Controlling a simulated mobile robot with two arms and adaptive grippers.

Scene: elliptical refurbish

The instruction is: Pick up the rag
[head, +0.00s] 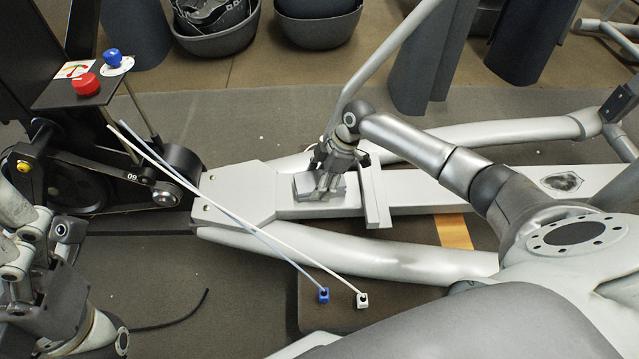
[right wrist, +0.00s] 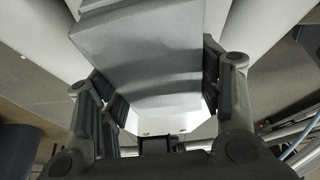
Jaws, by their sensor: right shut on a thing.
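The rag (head: 306,186) shows in the head view as a small grey folded piece at the pale metal beam of the machine. My right gripper (head: 327,182) points down at it and is shut on it. The fingers cover part of it. In the right wrist view the grey rag (right wrist: 150,60) fills the space between the two dark fingers of my right gripper (right wrist: 162,95). Whether the rag touches the beam cannot be told. My left gripper (head: 75,305) is at the lower left of the head view, away from the rag; its fingertips cannot be made out.
The pale beam (head: 420,196) has a raised crosspiece (head: 375,195) just right of the rag. Two thin rods with a blue end (head: 323,295) and a white end (head: 362,300) slant across in front. A red knob (head: 85,83) is at the upper left. Grey bowls (head: 215,40) stand behind.

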